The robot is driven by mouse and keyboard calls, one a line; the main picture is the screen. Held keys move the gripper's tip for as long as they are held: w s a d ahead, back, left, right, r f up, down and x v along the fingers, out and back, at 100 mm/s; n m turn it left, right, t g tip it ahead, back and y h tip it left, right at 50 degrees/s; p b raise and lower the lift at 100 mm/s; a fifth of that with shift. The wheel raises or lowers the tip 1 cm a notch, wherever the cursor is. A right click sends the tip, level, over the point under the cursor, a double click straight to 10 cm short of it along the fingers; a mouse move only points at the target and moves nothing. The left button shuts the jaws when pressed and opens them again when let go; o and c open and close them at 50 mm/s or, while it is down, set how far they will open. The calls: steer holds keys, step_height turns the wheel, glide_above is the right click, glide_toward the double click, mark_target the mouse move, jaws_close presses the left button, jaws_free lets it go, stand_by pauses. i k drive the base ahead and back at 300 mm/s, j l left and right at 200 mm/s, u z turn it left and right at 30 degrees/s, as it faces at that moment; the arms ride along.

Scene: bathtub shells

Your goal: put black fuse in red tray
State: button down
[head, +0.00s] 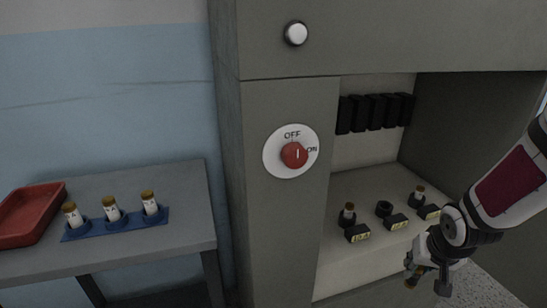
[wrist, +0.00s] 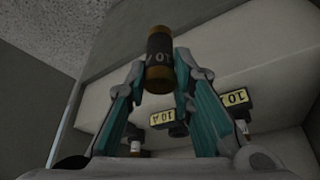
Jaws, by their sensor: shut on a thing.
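The black fuse (wrist: 159,62), a dark cylinder with brass-coloured ends and pale lettering, is clamped between the fingertips of my gripper (wrist: 158,75) in the wrist view. In the head view my gripper (head: 428,278) hangs at the lower right, in front of the cabinet opening. A small part of the fuse (head: 411,276) shows beside its fingers there. The red tray (head: 58,188) lies at the far left of the head view on a grey table, cut off by the picture's edge. It is far from my gripper.
A blue rack (head: 78,234) with three white fuses stands right of the tray on the grey table (head: 180,174). A grey cabinet (head: 262,220) with a red OFF/ON knob (head: 294,154) stands between table and gripper. Its shelf holds two fuses and an empty round socket (head: 384,208).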

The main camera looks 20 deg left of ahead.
mark_target(28, 219)
steer(key=k+j+u, duration=0.15)
steer(key=u, duration=0.2)
steer(key=k+j+u, duration=0.1)
steer(key=j+u, duration=0.6)
steer(key=k+l, duration=0.05)
steer(key=l, duration=0.05)
